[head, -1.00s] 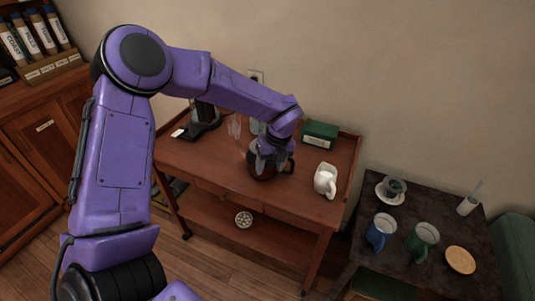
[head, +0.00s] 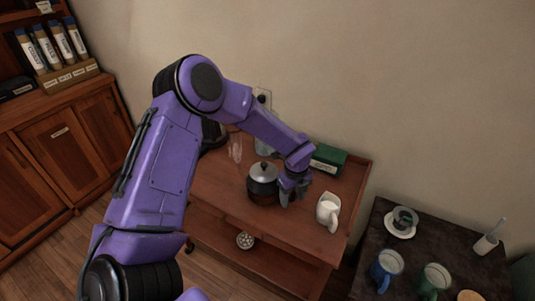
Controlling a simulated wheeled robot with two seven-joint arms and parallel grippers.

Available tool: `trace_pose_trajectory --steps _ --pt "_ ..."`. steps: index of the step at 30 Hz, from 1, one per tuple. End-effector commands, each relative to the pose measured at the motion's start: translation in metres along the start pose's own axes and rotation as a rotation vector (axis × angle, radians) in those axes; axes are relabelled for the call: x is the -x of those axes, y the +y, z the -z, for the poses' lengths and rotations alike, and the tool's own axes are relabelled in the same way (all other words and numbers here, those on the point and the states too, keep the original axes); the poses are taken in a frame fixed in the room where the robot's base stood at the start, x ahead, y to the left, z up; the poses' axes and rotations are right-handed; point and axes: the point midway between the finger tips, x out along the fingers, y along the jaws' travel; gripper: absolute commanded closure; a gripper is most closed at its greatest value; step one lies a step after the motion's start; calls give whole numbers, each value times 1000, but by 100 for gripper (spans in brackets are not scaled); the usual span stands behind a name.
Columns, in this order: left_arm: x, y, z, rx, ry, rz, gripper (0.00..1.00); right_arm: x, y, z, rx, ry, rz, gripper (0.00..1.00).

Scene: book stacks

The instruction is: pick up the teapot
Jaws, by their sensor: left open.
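The teapot (head: 263,186) is dark and round with a silver lid and a black knob. It stands upright on the wooden cart (head: 226,201). My left gripper (head: 289,197) points down just to the right of the teapot, with its jaws open. It overlaps the teapot's right side in the head view, where the handle is hidden behind it. I cannot tell whether the fingers touch the teapot. My right gripper is not in view.
A white pitcher (head: 328,211) stands close on the right, and a green box (head: 327,159) lies behind. A glass bottle (head: 264,146) stands behind the teapot. A dark table (head: 408,248) at right holds a cup, a blue mug (head: 386,268) and a green mug (head: 433,281).

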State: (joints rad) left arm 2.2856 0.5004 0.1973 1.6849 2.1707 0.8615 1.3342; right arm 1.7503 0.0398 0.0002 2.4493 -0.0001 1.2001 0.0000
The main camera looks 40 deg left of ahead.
Motion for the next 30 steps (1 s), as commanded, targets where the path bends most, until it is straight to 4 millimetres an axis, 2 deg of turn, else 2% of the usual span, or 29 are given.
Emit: trace_pose_trajectory --steps 5,6,11,30 --pt "-1 0 0 0 -1 2 43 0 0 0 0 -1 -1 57" --pt "0 0 0 0 -1 2 47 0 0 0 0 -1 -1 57" --pt "0 0 0 -1 -1 2 99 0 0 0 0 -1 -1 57" --pt "0 -1 0 -1 0 2 100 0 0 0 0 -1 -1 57"
